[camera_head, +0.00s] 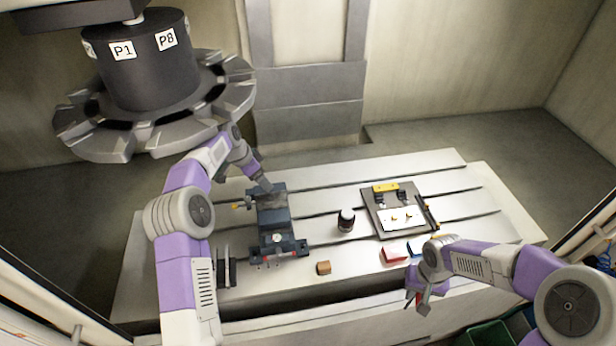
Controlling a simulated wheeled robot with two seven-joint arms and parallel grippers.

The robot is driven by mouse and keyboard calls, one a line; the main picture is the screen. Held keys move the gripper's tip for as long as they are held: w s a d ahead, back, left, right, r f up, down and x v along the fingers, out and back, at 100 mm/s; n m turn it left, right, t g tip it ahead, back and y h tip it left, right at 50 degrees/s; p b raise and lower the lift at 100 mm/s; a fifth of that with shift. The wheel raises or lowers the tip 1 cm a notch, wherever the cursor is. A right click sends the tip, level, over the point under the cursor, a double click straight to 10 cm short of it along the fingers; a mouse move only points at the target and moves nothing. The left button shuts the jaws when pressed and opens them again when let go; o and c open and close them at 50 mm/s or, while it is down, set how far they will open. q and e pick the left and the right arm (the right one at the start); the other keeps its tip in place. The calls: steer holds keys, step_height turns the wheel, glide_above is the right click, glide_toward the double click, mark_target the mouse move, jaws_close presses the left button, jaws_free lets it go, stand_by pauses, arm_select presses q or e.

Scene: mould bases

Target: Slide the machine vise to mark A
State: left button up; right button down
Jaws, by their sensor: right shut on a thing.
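The dark blue-grey machine vise (273,215) sits on the slotted table, left of its middle, with its screw end toward the front. My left gripper (265,184) is at the vise's back end; its fingertips are too small to tell whether they touch it or are open. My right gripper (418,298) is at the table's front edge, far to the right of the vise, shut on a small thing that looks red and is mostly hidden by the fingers. I cannot make out mark A.
On the slotted table (330,280) stand a dark jar (346,220), a small brown block (323,268), a plate with fixtures (373,211) and a red-and-white block (394,253). Dark upright plates (226,270) stand left of the vise. A tool carousel (150,110) hangs at upper left.

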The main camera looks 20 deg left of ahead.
arm_select(q)
steer(key=x, duration=0.5)
steer(key=shift+s+d+f+p, duration=0.1)
steer(key=shift+d+f+p, duration=0.05)
steer(key=shift+f+p, duration=0.25)
arm_select(e)
steer(key=shift+s+r, duration=0.25)
steer(key=shift+r, duration=0.2)
arm_select(q)
steer(key=shift+d+f, duration=0.1)
steer(key=shift+f, duration=0.2)
